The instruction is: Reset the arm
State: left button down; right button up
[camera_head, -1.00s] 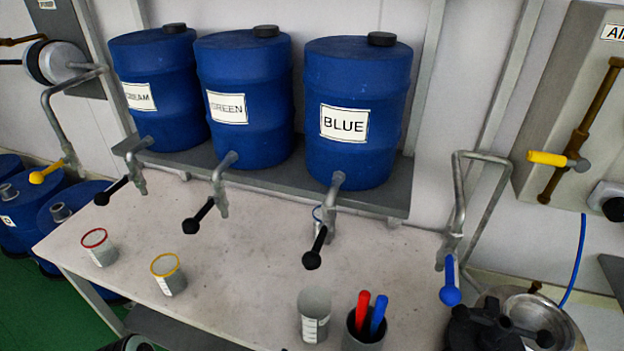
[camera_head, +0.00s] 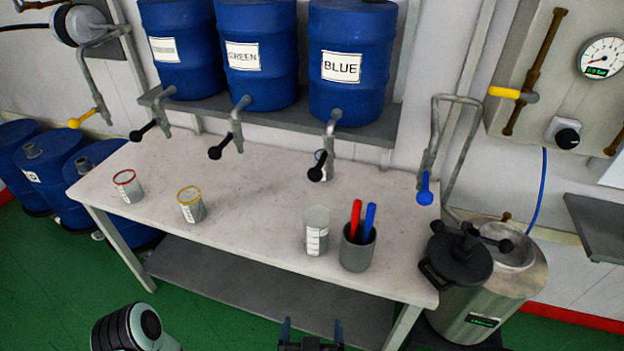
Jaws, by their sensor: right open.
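My right gripper (camera_head: 312,325) shows at the bottom edge of the head view. Its two dark fingers point up and stand apart, with nothing between them. It is in front of the table, over the lower shelf and clear of everything on the tabletop. A rounded grey and black part of my own arm shows at the bottom left. My left gripper is not in view.
The white table (camera_head: 250,200) carries a red-rimmed cup (camera_head: 128,187), a yellow-rimmed cup (camera_head: 191,205), a clear beaker (camera_head: 316,231) and a grey holder (camera_head: 358,254) with red and blue sticks. Tapped blue drums stand behind. A steel pot (camera_head: 480,310) stands right.

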jog(key=d+f+m+g+y+p, duration=0.1)
jog(key=d+f+g+p, duration=0.25)
jog(key=f, duration=0.45)
jog(key=d+f+g+p, duration=0.2)
jog(key=d+f+g, duration=0.25)
jog(key=f, duration=0.35)
pick_arm(q)
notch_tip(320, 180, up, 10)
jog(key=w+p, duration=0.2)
jog(key=p, duration=0.2)
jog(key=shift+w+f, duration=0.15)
pick_arm(e)
jog(key=s+d+f+m+g+y, duration=0.1)
jog(key=s+d+f+g, duration=0.1)
jog(key=s, duration=0.5)
jog(key=s+d+f+m+g+y, duration=0.1)
jog(key=s+f+g, duration=0.3)
jog(key=s, duration=0.4)
jog(key=shift+d+f+m+y, duration=0.3)
jog(key=shift+d+f+y, duration=0.3)
jog(key=shift+d+f, duration=0.1)
jog(key=shift+r, duration=0.1)
